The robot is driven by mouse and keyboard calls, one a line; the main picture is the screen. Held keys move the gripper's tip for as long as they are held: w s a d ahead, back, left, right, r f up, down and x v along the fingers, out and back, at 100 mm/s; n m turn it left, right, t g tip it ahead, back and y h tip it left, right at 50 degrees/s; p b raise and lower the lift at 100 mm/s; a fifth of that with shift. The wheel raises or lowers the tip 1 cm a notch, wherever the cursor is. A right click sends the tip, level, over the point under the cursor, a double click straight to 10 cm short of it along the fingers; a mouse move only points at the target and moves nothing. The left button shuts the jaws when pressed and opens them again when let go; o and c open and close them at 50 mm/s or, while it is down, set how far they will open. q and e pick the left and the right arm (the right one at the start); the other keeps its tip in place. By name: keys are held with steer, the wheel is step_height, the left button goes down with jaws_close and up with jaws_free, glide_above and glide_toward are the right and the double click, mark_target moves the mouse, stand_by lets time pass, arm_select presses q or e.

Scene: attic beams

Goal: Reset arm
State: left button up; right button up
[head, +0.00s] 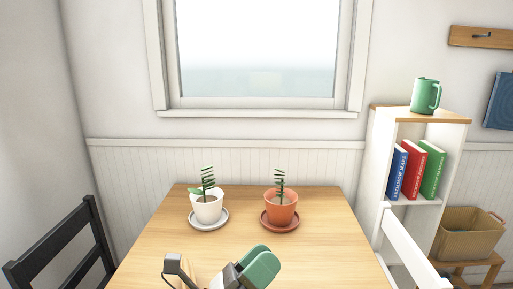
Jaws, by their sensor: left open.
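My left gripper (215,270) shows at the bottom edge, over the near part of the wooden table (245,235). It is open, with a dark grey part on the left and a grey part with green pieces on the right. I see nothing held in it. It is apart from the two potted plants farther back. My right gripper is not in view.
A plant in a white pot (208,212) stands on a grey saucer, and one in a terracotta pot (281,212) on a brown saucer. Chairs flank the table: black (62,255) left, white (410,250) right. A shelf (375,165) holds books and a green mug (425,96).

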arm_select(q)
steer(key=w+a+f+n+t+y, duration=0.1)
steer(key=a+f+n+t+y, duration=0.25)
steer(key=n+y, duration=0.4)
steer(key=w+a+f+n+t+y, duration=0.2)
steer(key=a+n+t+y, duration=0.3)
steer(key=n, duration=0.5)
steer(key=s+a+f+n+g+y, duration=0.4)
steer(key=a+f+n+g+y, duration=0.4)
steer(key=f+n, duration=0.55)
steer(key=s+a+f+n+g, duration=0.35)
steer(key=s+f+g, duration=0.2)
steer(key=s, duration=0.35)
steer(key=s+a+f+n+g, duration=0.2)
steer(key=s+f+n+g, duration=0.3)
steer(key=s, duration=0.4)
step_height(320, 180, down, 24)
steer(key=s+m+p, duration=0.2)
steer(key=p, duration=0.4)
steer(key=s+a+f+g+p, duration=0.2)
steer(key=s+f, duration=0.8)
steer(key=s, duration=0.5)
steer(key=shift+a+p, duration=0.15)
steer(key=shift+p, duration=0.5)
